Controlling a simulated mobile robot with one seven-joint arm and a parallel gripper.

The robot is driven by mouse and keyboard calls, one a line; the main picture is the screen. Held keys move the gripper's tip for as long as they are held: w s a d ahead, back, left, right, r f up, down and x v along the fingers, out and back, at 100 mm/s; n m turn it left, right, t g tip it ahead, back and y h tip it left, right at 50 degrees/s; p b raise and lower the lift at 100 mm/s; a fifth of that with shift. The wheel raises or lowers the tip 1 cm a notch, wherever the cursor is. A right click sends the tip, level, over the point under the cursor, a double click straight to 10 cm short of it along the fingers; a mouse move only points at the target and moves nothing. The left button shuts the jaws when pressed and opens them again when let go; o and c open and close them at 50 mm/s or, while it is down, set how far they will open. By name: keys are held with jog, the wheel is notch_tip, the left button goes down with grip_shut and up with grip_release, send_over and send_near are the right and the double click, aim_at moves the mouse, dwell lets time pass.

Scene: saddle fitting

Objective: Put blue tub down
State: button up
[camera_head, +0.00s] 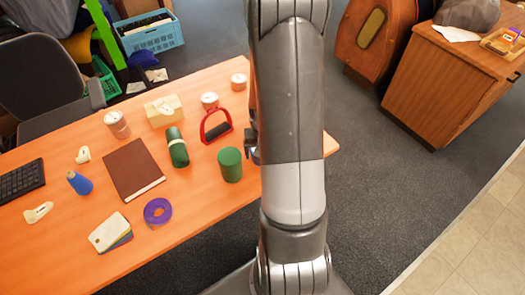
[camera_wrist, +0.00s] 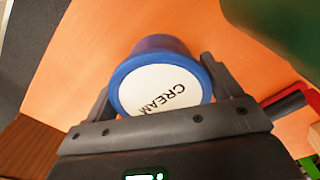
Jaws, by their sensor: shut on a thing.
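The blue tub (camera_wrist: 155,50) shows in the wrist view, with a white lid (camera_wrist: 160,88) marked CREAM facing the camera. My gripper (camera_wrist: 158,75) is shut on it, one finger on each side. The orange tabletop (camera_wrist: 85,55) lies behind the tub; I cannot tell whether the tub touches it. In the head view my arm hides the tub and nearly all of my gripper, at the right end of the orange table (camera_head: 215,205).
A green cylinder (camera_head: 230,165) stands close by, also in the wrist view (camera_wrist: 285,35). Near it are a red stirrup (camera_head: 216,127) and a dark green roll (camera_head: 177,148). A brown book (camera_head: 133,168) and purple strap roll (camera_head: 157,211) lie further left. The table's front right is bare.

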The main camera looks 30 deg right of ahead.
jog(key=o, duration=1.1)
jog(key=shift+f, duration=0.1)
jog(key=shift+c, duration=0.2)
notch_tip(320, 180, up, 11)
jog(key=shift+r, duration=0.2)
jog(key=shift+a+r, duration=0.15)
jog(key=shift+r, duration=0.45)
jog(key=s+a+r+n+t, duration=0.2)
jog(key=s+a+r, duration=0.4)
jog(key=a+r, duration=0.3)
jog(key=s+a+r+n+t, duration=0.3)
jog(key=s+a+r, duration=0.4)
jog(key=r, duration=0.4)
jog(key=shift+a+r+t, duration=0.3)
jog(key=shift+a+r, duration=0.05)
jog(key=shift+a, duration=0.5)
